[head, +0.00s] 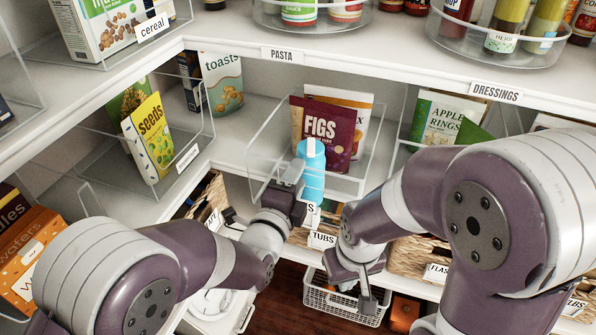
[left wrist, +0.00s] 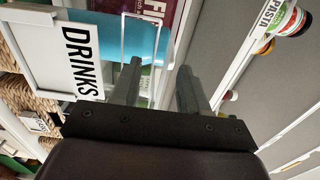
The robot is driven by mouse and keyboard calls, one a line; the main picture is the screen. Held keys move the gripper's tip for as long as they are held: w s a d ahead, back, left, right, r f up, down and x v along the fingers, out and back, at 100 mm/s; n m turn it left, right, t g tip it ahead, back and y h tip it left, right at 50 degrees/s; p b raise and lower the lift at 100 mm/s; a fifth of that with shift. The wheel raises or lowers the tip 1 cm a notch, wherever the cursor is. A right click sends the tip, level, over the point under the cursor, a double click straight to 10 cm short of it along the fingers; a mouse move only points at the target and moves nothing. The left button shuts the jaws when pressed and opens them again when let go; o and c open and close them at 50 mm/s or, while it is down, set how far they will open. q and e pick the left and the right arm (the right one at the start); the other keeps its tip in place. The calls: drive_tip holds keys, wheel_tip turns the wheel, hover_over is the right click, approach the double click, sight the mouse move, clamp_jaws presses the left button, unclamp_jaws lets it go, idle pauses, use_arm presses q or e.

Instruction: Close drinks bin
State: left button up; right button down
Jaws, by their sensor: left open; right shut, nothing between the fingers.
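The drinks bin (head: 258,160) is a clear open-topped bin on the middle shelf, jutting out past the shelf edge. It holds a light blue bottle (head: 312,180), a dark FIGS pouch (head: 330,128) and another pouch behind. Its white DRINKS label (left wrist: 72,55) shows in the left wrist view and is mostly hidden in the head view. My left gripper (head: 292,172) is open at the bin's front, by the bottle; its fingers also show in the left wrist view (left wrist: 158,85), near a clear edge. I cannot tell whether they touch it. My right gripper (head: 365,298) is shut and empty, lower right.
Clear bins with a seeds pouch (head: 148,138) and an apple rings pouch (head: 445,120) stand either side. The upper shelf edge (head: 380,72) runs above. Woven baskets (head: 425,257) and a white wire basket (head: 345,306) are below, close to my right gripper.

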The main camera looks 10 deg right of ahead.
use_arm(q)
drive_tip(key=shift+x, duration=1)
clamp_jaws()
